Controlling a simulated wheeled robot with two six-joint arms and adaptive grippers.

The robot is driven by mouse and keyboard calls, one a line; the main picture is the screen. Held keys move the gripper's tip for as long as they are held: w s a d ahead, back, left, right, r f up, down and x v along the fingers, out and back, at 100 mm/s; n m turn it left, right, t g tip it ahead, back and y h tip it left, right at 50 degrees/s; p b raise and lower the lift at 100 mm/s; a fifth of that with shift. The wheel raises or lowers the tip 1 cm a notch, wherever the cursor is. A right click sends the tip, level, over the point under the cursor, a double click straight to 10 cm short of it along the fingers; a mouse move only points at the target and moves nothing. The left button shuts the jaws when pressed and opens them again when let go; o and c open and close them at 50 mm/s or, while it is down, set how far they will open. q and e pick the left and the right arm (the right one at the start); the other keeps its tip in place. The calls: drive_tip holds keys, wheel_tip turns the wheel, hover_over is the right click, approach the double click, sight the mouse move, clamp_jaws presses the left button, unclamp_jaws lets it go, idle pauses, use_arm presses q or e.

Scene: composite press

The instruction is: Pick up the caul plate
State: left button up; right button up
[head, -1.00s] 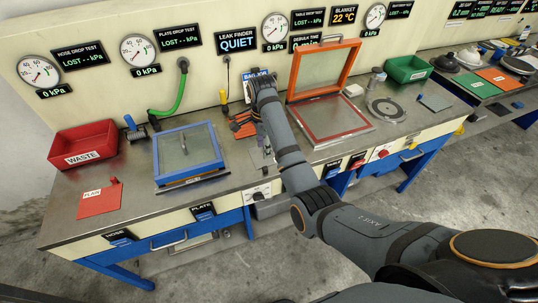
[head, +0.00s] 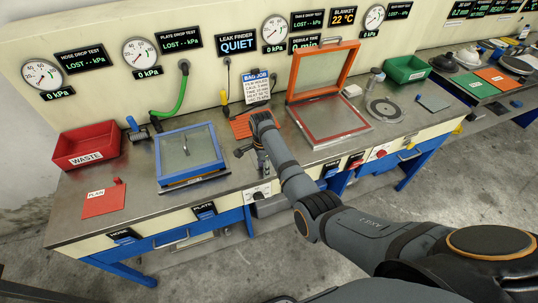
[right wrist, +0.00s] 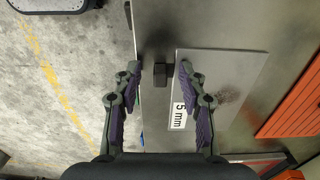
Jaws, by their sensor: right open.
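In the right wrist view a flat grey plate (right wrist: 228,72) with a "5 mm" label (right wrist: 180,105) lies on the metal bench top; I take it for the caul plate. A small dark grip block (right wrist: 162,75) sits at its left edge. My right gripper (right wrist: 160,70) is open, with one finger on each side of the block and visible gaps to it. In the head view my right gripper (head: 251,160) is low over the bench, in front of the orange mat, and the arm hides most of the plate. My left gripper is not in view.
A blue-framed box (head: 188,155) stands left of the gripper. An orange-framed press (head: 330,118) with raised lid stands right. The orange mat (head: 240,126) and a "BAG JOB" card (head: 256,86) are behind. A red waste bin (head: 86,147) is far left.

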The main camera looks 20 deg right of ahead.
clamp_jaws()
drive_tip(key=shift+r, duration=0.15)
idle(0.4)
